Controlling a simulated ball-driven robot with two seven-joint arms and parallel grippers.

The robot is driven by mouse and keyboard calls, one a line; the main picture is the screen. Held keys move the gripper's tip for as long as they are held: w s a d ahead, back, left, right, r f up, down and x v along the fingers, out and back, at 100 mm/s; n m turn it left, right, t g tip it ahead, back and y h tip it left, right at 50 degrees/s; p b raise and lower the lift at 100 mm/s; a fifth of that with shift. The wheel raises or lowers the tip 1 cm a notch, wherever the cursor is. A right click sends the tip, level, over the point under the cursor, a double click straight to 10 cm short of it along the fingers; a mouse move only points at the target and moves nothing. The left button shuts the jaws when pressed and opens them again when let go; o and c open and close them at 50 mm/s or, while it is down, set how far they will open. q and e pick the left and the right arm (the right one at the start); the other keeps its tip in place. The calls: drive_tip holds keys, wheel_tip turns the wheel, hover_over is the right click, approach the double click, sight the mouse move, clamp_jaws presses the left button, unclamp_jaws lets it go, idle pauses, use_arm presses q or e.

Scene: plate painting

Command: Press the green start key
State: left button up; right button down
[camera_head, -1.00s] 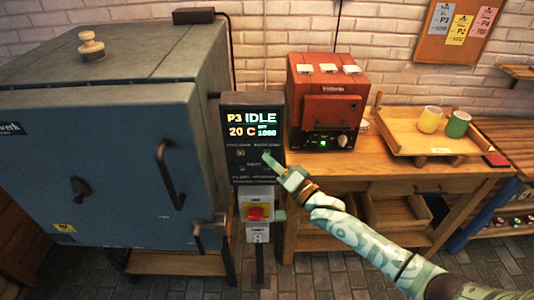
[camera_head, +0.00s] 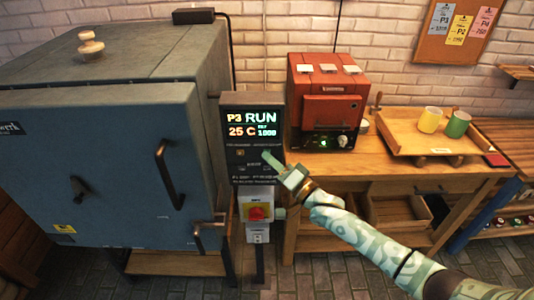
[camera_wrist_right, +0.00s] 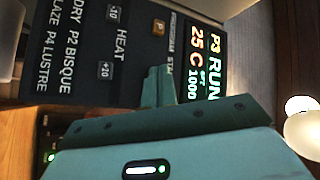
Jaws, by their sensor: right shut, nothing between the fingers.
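The dark control panel (camera_head: 231,104) stands upright beside the blue kiln, and its screen (camera_head: 252,125) reads P3 RUN, 25 C, set 1000. My right gripper (camera_head: 267,158) is shut and empty, its fingertips at the right part of the panel below the screen. In the right wrist view the shut fingers (camera_wrist_right: 157,86) cover the spot by the partly hidden START label. The green start key itself is hidden there, and I cannot tell whether the fingertips touch it. A program key (camera_wrist_right: 158,27) marked P shows beside it. My left gripper is not in view.
The blue kiln (camera_head: 100,130) fills the left, its door shut. A red-and-yellow switch (camera_head: 257,213) sits below the panel. A small red kiln (camera_head: 327,100) and a wooden tray (camera_head: 400,140) with two cups stand on the workbench at right.

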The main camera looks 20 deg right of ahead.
drive_tip(key=shift+s+a+p, duration=0.25)
drive_tip(key=shift+s+p, duration=0.35)
drive_tip(key=shift+s, duration=0.2)
drive_tip(key=s+p, duration=0.1)
drive_tip(key=s, duration=0.1)
drive_tip(key=s+a+p, duration=0.1)
drive_tip(key=s+p, duration=0.1)
drive_tip(key=shift+s+a, duration=0.2)
drive_tip(key=shift+s, duration=0.2)
idle(0.7)
